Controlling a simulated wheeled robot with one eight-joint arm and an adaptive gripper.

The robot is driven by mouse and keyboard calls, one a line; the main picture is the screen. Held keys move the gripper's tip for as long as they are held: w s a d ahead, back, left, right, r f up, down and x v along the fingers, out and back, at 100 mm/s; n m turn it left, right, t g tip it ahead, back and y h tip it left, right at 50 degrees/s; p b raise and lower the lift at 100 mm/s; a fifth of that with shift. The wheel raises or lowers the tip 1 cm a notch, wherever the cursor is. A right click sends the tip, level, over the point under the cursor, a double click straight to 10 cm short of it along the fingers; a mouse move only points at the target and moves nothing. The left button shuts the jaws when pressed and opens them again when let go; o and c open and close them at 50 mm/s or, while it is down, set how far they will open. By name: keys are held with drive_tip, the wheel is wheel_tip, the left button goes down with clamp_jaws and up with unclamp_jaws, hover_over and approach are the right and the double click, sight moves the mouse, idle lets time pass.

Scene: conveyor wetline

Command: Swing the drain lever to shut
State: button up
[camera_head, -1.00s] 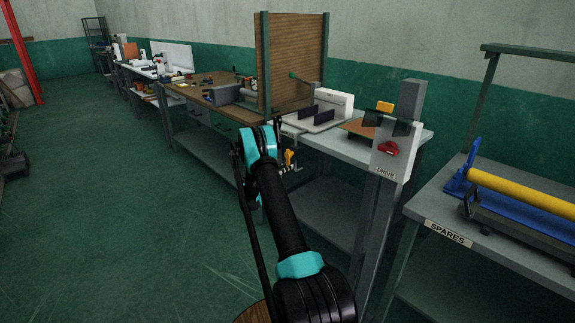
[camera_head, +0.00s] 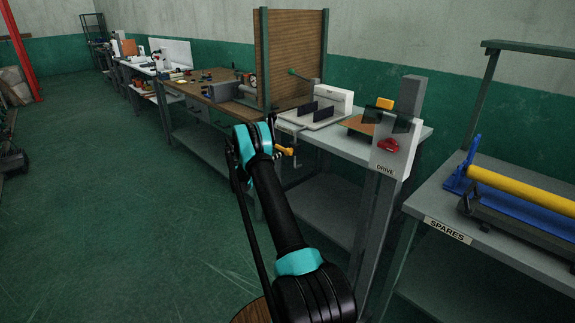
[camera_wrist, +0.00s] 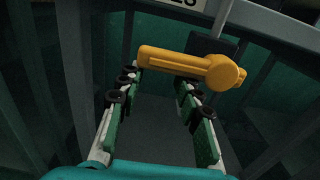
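The yellow drain lever (camera_head: 284,150) is on the front side of the workbench, below the bench top, and lies nearly level. In the wrist view the lever (camera_wrist: 175,62) runs sideways across the far end of my gripper (camera_wrist: 158,80), with its round hub at the right. The two green-padded fingers are spread apart with a clear gap and nothing held between them. The lever's bar passes just beyond or over the fingertips; I cannot tell whether they touch. In the head view my arm hides most of the gripper.
The grey bench (camera_head: 345,147) carries a white unit (camera_head: 330,104). A grey post with a DRIVE box (camera_head: 393,152) and red knob stands at its right. A SPARES table (camera_head: 480,245) with a yellow roller is farther right.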

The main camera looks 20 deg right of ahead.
drive_tip(key=shift+r, duration=0.2)
drive_tip(key=v, duration=0.7)
drive_tip(key=shift+s, duration=0.15)
idle(0.5)
